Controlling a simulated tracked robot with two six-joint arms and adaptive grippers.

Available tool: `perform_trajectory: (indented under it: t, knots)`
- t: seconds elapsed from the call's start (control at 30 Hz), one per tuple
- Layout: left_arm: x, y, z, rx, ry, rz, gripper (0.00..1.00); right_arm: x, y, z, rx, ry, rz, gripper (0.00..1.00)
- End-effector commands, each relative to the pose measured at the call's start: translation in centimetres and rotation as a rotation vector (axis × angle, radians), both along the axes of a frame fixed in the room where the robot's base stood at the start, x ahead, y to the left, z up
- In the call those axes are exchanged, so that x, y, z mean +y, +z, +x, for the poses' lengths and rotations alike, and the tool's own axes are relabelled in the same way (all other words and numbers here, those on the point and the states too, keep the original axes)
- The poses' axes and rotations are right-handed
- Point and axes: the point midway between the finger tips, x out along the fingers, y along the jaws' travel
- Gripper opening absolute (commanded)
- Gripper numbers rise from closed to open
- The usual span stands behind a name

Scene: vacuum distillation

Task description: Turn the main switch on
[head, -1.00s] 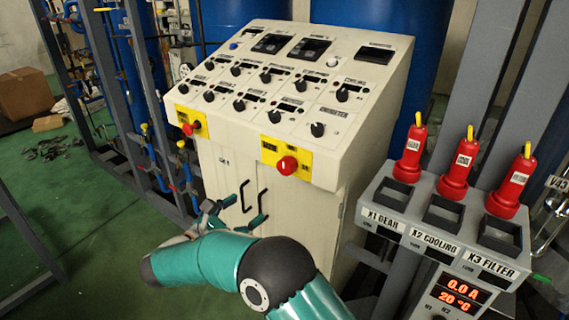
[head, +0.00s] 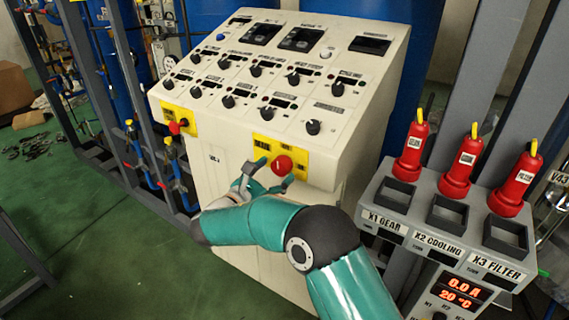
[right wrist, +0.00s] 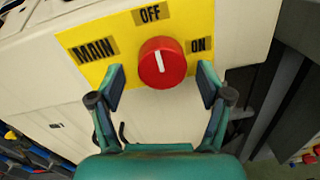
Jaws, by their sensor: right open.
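The main switch is a red round knob (head: 282,165) on a yellow plate (head: 313,163) at the lower front of the cream control cabinet. In the right wrist view the knob (right wrist: 162,62) has a white mark pointing up toward the OFF label (right wrist: 150,13); the ON label (right wrist: 198,44) is to its right and MAIN to its left. My right gripper (head: 273,174) is open, its fingers just in front of and below the knob. In the right wrist view its fingertips (right wrist: 162,84) are spread to either side, apart from the knob. My left gripper is not in view.
The cabinet's sloped panel (head: 330,90) carries several black knobs above the switch. Another yellow plate with a red knob (head: 176,127) is at the left. On the right stands a grey box (head: 370,205) with red plugs.

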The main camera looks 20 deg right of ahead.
Motion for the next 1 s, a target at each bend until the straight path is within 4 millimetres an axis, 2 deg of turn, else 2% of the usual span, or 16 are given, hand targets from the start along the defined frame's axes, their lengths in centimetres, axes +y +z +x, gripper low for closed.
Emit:
perform_trajectory:
  t: [0.2,0.5,0.83,0.87,0.9,1.0]
  knots:
    - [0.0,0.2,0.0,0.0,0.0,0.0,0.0,-1.1,0.0,0.5,0.001,0.005,0.001,0.78]
    - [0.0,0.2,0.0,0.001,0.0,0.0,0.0,-1.6,0.0,0.4,0.001,-0.001,0.001,0.76]
    - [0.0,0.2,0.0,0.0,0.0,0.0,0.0,-1.7,0.0,0.3,0.001,-0.004,0.001,0.21]
    - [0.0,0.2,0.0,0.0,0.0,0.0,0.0,-1.8,0.0,0.4,0.001,-0.004,0.001,0.17]
    - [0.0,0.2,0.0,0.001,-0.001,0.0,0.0,-0.9,-0.1,0.4,0.001,-0.001,0.002,0.17]
    - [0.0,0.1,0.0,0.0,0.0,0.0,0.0,-1.4,-0.1,0.4,-0.001,-0.001,0.003,0.17]
